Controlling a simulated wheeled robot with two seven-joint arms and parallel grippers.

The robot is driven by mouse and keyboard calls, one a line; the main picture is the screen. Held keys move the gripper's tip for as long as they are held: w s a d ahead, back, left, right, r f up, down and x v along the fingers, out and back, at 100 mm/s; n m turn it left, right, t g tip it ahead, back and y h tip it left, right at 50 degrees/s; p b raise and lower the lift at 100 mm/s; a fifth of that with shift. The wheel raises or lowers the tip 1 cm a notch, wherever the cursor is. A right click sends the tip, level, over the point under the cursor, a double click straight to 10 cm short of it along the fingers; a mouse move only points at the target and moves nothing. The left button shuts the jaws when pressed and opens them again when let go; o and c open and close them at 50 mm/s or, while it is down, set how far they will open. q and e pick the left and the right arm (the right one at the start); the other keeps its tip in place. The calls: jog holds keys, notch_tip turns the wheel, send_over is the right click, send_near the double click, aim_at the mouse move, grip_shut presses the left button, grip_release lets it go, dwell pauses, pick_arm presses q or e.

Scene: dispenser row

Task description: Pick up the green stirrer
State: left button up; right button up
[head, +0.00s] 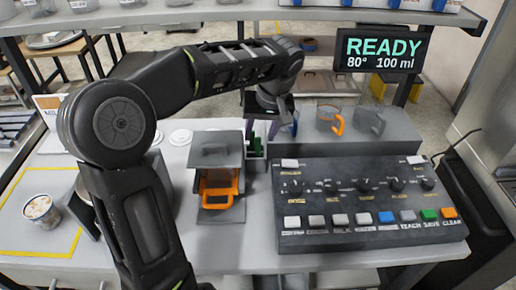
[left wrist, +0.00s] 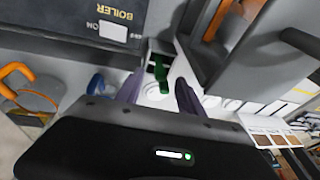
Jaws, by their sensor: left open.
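The green stirrer (left wrist: 162,72) stands in a small grey holder, and only part of it shows. In the head view a bit of the green stirrer (head: 251,136) shows at the holder (head: 256,163), just left of my left gripper (head: 275,130). In the left wrist view my left gripper (left wrist: 158,88) is open, with its two purple-grey fingers apart. The stirrer appears in the gap between them, beyond or near the fingertips; contact cannot be told. My right gripper is in neither view.
A grey dispenser with an orange-handled drawer (head: 218,198) stands left of the holder. A control panel (head: 365,205) is to the right. Behind it, glass mugs with orange (head: 338,124) and grey handles stand on a grey block. A cup (head: 41,212) stands at far left.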

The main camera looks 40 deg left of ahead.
aim_at(259, 138)
pick_arm(q)
jog(key=x, duration=0.3)
jog(key=shift+f, duration=0.15)
jog(key=shift+c, duration=0.6)
grip_shut()
